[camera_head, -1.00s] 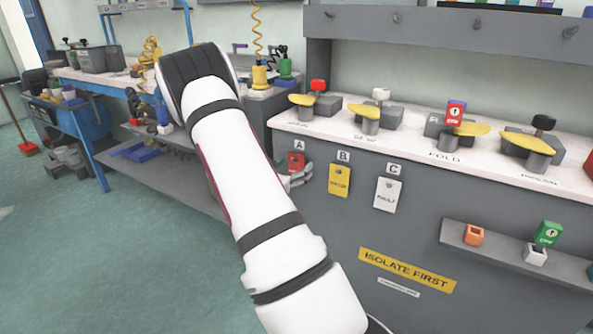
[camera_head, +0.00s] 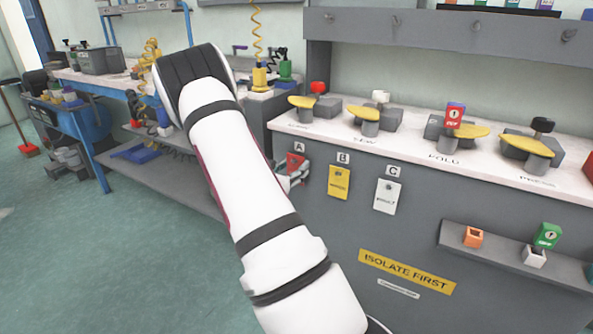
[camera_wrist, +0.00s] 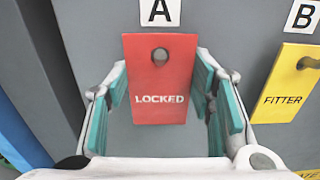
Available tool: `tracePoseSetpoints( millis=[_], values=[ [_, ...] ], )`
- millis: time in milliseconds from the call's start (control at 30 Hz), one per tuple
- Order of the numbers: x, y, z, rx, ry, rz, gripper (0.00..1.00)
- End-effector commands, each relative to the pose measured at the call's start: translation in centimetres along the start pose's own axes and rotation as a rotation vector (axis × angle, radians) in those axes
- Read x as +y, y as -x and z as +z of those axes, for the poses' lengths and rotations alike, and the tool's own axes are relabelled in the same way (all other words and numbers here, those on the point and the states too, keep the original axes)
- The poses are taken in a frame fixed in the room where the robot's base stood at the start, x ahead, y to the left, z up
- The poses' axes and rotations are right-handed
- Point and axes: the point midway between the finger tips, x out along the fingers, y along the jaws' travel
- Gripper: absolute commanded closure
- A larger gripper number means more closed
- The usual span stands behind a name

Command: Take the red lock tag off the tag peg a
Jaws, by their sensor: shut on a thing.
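The red lock tag (camera_wrist: 160,98), marked LOCKED, is upright between the fingers of my gripper (camera_wrist: 162,72) in the wrist view, just under the A label. The teal finger pads sit at its left and right edges, shut on it. The hole near its top shows as a dark round spot; I cannot tell whether peg a is still in it. In the head view the red tag (camera_head: 296,161) shows below the A plate, and my gripper (camera_head: 292,180) is beside it, partly hidden behind my arm.
A yellow FITTER tag (camera_head: 339,182) hangs under B and a white tag (camera_head: 387,196) under C, to the right. The bench top (camera_head: 400,140) with its yellow-handled devices is above. A small shelf (camera_head: 510,262) juts out at lower right.

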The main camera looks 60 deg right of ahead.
Motion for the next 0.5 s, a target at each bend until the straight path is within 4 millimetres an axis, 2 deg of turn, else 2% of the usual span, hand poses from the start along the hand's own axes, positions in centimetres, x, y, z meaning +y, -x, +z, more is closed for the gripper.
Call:
tracePoseSetpoints(
  millis=[500],
  values=[
    [0.02,0.65,0.33,0.000,0.001,0.001,0.71]
  ],
)
